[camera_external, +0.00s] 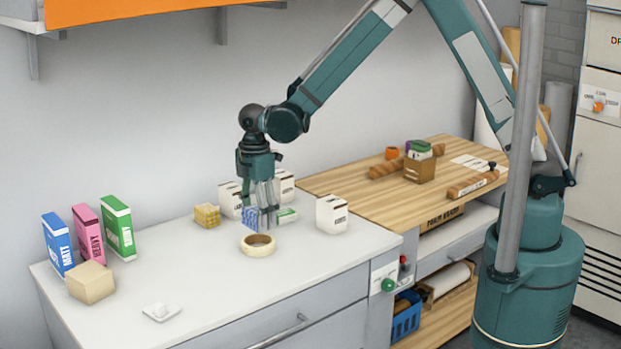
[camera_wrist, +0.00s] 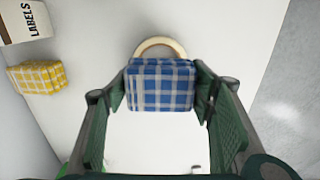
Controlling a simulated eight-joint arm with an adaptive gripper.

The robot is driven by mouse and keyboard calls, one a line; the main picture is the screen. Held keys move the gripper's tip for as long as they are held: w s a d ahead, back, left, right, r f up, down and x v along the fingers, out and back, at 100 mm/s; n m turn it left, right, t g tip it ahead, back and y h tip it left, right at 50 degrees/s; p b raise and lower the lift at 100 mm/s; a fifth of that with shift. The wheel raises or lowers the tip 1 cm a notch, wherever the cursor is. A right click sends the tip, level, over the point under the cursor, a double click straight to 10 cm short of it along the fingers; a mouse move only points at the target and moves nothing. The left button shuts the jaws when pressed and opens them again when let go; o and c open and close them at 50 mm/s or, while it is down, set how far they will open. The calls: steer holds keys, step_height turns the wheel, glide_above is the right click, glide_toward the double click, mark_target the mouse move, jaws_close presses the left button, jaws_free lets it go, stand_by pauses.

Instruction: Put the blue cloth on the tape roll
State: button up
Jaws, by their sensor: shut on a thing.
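The blue cloth is a folded blue-and-white checked bundle (camera_wrist: 162,85), held between the two fingers of my gripper (camera_wrist: 160,95) in the wrist view. In the external view the cloth (camera_external: 250,216) shows at the fingertips of my gripper (camera_external: 260,218). The tape roll (camera_external: 258,251) is a cream ring lying flat on the white counter, just in front of and below my gripper. In the wrist view the tape roll (camera_wrist: 160,43) shows just beyond the cloth, its near part hidden by the cloth. I cannot tell the exact height of the cloth above the counter.
A yellow checked cloth (camera_external: 206,215) lies left of my gripper. White boxes (camera_external: 332,213) stand right and behind. Blue, pink and green boxes (camera_external: 118,227) and a tan block (camera_external: 91,282) stand at left. The counter (camera_external: 200,270) is clear in front of the yellow cloth.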

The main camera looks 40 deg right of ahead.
mark_target(256, 209)
steer(key=shift+f, duration=1.9)
steer(key=shift+f+b, duration=0.5)
steer(key=shift+b, duration=0.1)
steer(key=o, duration=0.9)
steer(key=shift+r, duration=0.1)
steer(key=shift+r, duration=0.1)
steer(key=shift+r+p, duration=0.5)
steer(key=shift+r, duration=0.1)
step_height(256, 209, up, 12)
steer(key=shift+f+p, duration=0.25)
steer(key=shift+p, duration=0.1)
